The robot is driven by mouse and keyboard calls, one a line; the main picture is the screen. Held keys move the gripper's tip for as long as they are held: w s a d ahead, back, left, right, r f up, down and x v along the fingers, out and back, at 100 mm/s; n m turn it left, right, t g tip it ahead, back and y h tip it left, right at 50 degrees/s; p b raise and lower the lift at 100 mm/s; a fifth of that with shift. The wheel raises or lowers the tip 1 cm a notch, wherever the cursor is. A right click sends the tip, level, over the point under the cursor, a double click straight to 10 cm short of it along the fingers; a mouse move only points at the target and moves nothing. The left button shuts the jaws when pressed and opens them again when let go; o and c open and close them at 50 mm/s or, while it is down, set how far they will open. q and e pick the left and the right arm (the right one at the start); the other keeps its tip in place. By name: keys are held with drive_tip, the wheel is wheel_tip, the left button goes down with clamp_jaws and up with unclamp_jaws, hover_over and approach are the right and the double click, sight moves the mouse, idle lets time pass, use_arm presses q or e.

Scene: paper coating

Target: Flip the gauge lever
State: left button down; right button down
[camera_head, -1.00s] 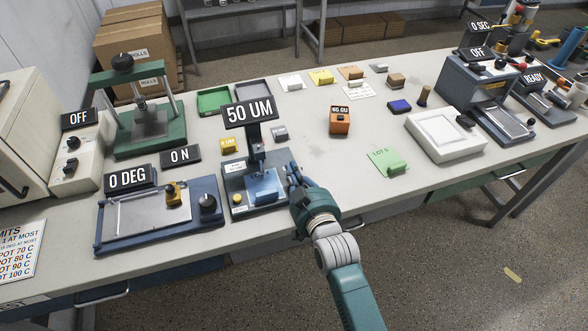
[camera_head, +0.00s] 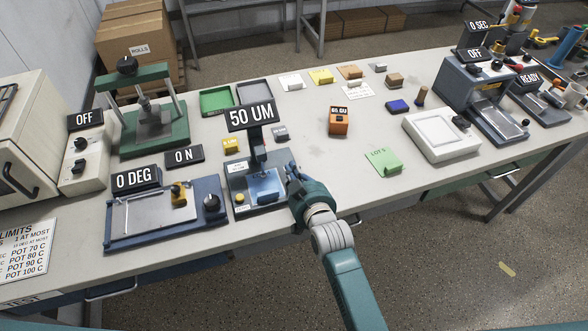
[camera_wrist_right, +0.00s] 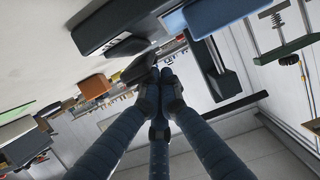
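The gauge (camera_head: 236,186) is a small blue stand with a dark upright column, a light blue plate and a yellow button. Its sign (camera_head: 251,116) reads 50 UM. My right gripper (camera_head: 292,171) is at the gauge's right side, close to its base. In the right wrist view my right gripper's fingers (camera_wrist_right: 160,74) come together at the tips. A dark bar (camera_wrist_right: 138,67) lies right beside the fingertips; I cannot tell whether it is the lever or whether they touch it. The lever is not clear in the head view. My left gripper is not in view.
A blue plate device (camera_head: 130,232) marked 0 DEG stands left of the gauge, and a green press (camera_head: 165,73) behind it. An orange box (camera_head: 339,126), a green LOT 5 card (camera_head: 383,160) and a white device (camera_head: 440,136) stand to the right. The table between is mostly clear.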

drive_tip(key=shift+w, duration=0.1)
drive_tip(key=shift+w+a+r, duration=0.2)
drive_tip(key=shift+w+a, duration=0.05)
drive_tip(key=shift+w, duration=0.35)
drive_tip(key=shift+w+r+p, duration=0.1)
drive_tip(key=shift+r+p, duration=0.4)
drive_tip(key=shift+r, duration=0.05)
drive_tip(key=r+p, duration=0.3)
drive_tip(key=shift+w+r, duration=0.35)
drive_tip(key=shift+r, duration=0.05)
drive_tip(key=shift+s+d+f+b, duration=0.15)
drive_tip(key=shift+s+b, duration=0.3)
drive_tip(key=shift+s, duration=0.5)
drive_tip(key=r+b+v, duration=0.1)
drive_tip(key=v, duration=0.7)
drive_tip(key=shift+w, duration=0.15)
